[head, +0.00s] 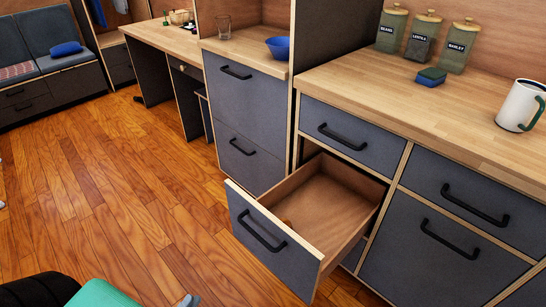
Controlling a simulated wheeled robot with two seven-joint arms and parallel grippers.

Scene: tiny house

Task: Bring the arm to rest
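Only small pale bits show at the left edge of the head view, and they may be the tips of my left gripper (1,204). Too little shows to tell whether it is open or shut, and it appears clear of the furniture. Black and teal parts of my own body show at the bottom left. No held object is visible.
A drawer (262,238) stands pulled out below the wooden counter (400,85); a small brownish thing may lie in its near corner. A mug (518,104), sponge (431,77), several jars and a blue bowl (279,47) stand on the counters. The wooden floor (100,190) at left is clear.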

